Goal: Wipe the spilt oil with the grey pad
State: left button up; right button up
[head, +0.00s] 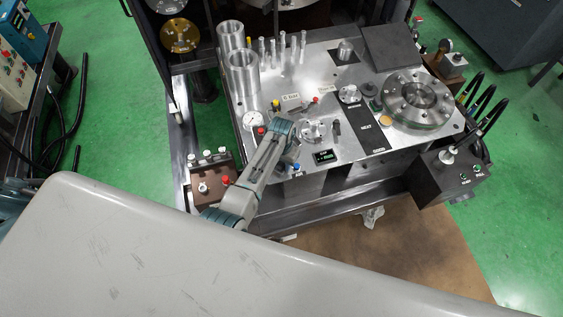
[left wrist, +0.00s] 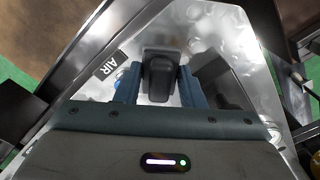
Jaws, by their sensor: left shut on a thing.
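My left gripper (left wrist: 160,88) is shut on the dark handle of the grey pad (left wrist: 160,72), with one blue-grey finger on each side. In the head view, my left gripper (head: 287,163) is low over the front of the metal plate, by the blue button. The pad is hidden or too small to make out there. Shiny, blotchy patches that look like spilt oil (left wrist: 215,22) show on the plate beyond the pad in the left wrist view. I cannot tell whether the pad touches the plate. My right gripper is not in view.
The metal fixture plate (head: 275,103) carries cylinders (head: 243,74), pins, a gauge (head: 252,120) and a large round flange (head: 417,98). An AIR label (left wrist: 110,65) lies left of the pad. A black control box (head: 450,175) stands at the right. A brown valve block (head: 212,180) is at the left.

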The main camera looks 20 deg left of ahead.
pick_arm(q)
jog(key=shift+f+b, duration=0.6)
jog(key=shift+f, duration=0.4)
dwell(0.3)
jog(key=shift+s+a+r+p, duration=0.2)
jog(key=shift+s+a+p, duration=0.3)
jog(key=shift+a+p, duration=0.3)
jog(key=shift+s+a+p, duration=0.6)
jog(key=shift+a+p, duration=0.2)
jog(key=shift+a+f, duration=0.1)
jog(key=shift+f, duration=0.1)
jog(key=shift+w+d+f+b, duration=0.1)
jog(key=shift+w+d+b, duration=0.3)
jog(key=shift+d, duration=0.5)
jog(key=shift+w+d+f+b, duration=0.1)
jog(key=shift+w+d+b, duration=0.3)
jog(key=shift+d, duration=0.45)
jog(key=shift+w, duration=0.1)
